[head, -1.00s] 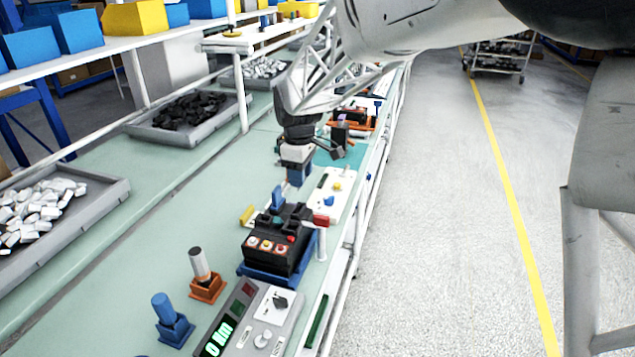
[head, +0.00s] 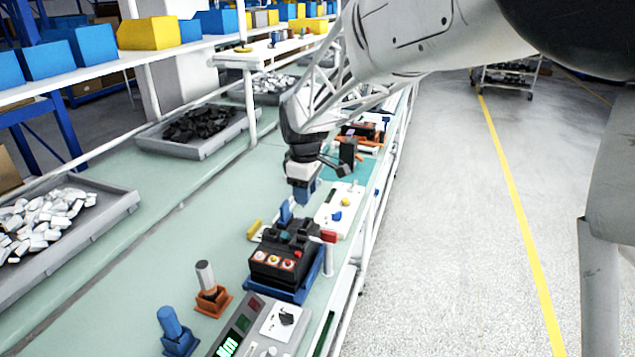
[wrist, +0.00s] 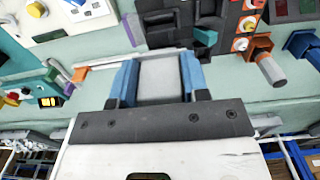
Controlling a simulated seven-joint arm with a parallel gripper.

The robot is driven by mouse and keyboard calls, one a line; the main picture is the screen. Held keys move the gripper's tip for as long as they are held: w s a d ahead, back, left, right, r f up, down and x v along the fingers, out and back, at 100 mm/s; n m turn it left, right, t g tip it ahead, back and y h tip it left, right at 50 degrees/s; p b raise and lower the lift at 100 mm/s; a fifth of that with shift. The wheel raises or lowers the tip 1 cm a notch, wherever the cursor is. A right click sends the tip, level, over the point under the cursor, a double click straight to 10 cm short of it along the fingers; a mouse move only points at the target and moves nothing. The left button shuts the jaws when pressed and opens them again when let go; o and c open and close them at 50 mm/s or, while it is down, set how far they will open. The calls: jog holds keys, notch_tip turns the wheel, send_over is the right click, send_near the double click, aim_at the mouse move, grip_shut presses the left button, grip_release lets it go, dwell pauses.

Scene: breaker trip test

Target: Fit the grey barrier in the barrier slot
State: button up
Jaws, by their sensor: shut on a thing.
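My gripper (head: 304,191) is above the bench, just behind the black breaker (head: 284,262) in the head view. In the wrist view its blue fingers (wrist: 157,80) are shut on a flat grey piece, the grey barrier (wrist: 162,76), with one finger on each side. The breaker sits in a blue holder (head: 312,282) and has a row of white, orange and red round parts on its front. It also shows in the wrist view (wrist: 222,22), ahead of and apart from the fingers. I cannot make out the barrier slot, and the barrier is too small to tell in the head view.
A white board (head: 340,203) lies behind the breaker. An orange holder with a grey-and-brown handle (head: 206,278), a blue-handled tool (head: 170,323) and a display panel (head: 262,325) stand in front. Part bins line the left.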

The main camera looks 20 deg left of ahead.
jog(key=shift+f, duration=2.3)
jog(key=shift+f, duration=1.45)
dwell(0.7)
jog(key=o, duration=1)
jog(key=shift+r, duration=0.1)
jog(key=shift+r, duration=3.8)
